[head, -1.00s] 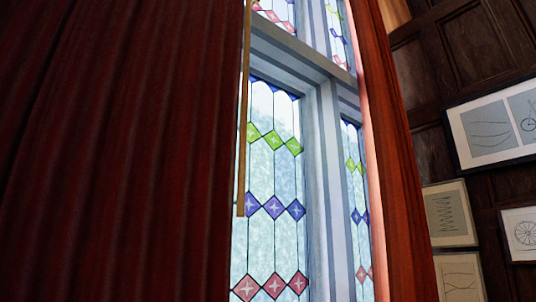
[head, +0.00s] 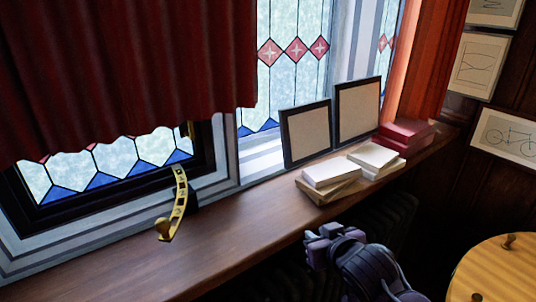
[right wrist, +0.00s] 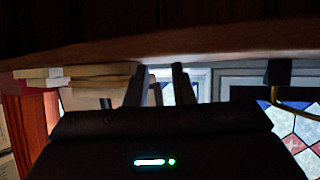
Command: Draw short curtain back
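The short dark red curtain (head: 130,65) hangs across the left part of the stained-glass window (head: 115,160) in the head view. Its wavy bottom hem ends above the sill, leaving a strip of coloured panes bare below. My right gripper (head: 318,243) is in front of the wooden sill (head: 215,235), right of and below the curtain, touching nothing that I can see. In the right wrist view its two fingers (right wrist: 158,85) stand apart with nothing between them. The curtain cannot be made out in that view. My left gripper is not in view.
A brass window stay (head: 177,205) juts over the sill. Two picture frames (head: 306,134), pale books (head: 332,172) and red books (head: 404,137) stand on the sill's right part. An orange-red drape (head: 420,60) hangs at right. A round wooden table (head: 500,275) is at lower right.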

